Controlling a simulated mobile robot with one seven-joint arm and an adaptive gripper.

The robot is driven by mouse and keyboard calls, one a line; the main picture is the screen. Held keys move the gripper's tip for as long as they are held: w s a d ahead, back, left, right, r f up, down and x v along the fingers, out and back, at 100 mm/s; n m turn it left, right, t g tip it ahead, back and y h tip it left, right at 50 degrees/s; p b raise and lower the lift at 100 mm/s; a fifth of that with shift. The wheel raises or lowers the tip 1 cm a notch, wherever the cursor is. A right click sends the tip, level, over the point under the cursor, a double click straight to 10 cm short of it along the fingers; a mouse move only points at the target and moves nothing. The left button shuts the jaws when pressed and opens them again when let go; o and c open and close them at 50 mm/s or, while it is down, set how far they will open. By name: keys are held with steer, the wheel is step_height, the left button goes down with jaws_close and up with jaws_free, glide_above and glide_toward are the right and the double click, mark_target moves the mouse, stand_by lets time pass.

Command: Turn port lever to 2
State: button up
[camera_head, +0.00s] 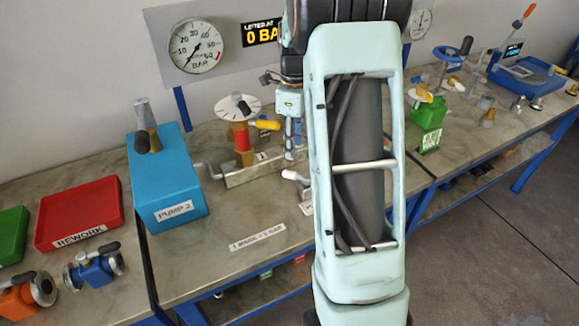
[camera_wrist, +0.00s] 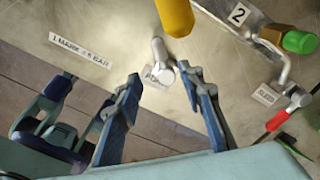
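In the wrist view a pale grey-white lever (camera_wrist: 161,52) with a rounded end stands by a small label that seems to read PORT (camera_wrist: 152,77). A plate marked 2 (camera_wrist: 239,14) lies to the upper right. My gripper (camera_wrist: 161,74) is open, its two blue-grey fingers on either side of the lever's near end in the picture. I see no clear contact, and the depth between them is hard to tell. In the head view a white lever end (camera_head: 291,175) shows beside my arm, which hides much of the fitting and my fingers.
A yellow handle (camera_wrist: 175,14) hangs close above the lever in the wrist view. A green cap (camera_wrist: 299,41) and a red-and-white lever (camera_wrist: 289,109) are to the right. The blue PUMP 2 box (camera_head: 168,180) stands left; bench near the pressure label (camera_head: 257,237) is clear.

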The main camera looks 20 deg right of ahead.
mark_target(294, 172)
step_height(294, 172, down, 10)
steer(key=shift+f+p, duration=0.2)
steer(key=shift+p, duration=0.25)
jaws_close()
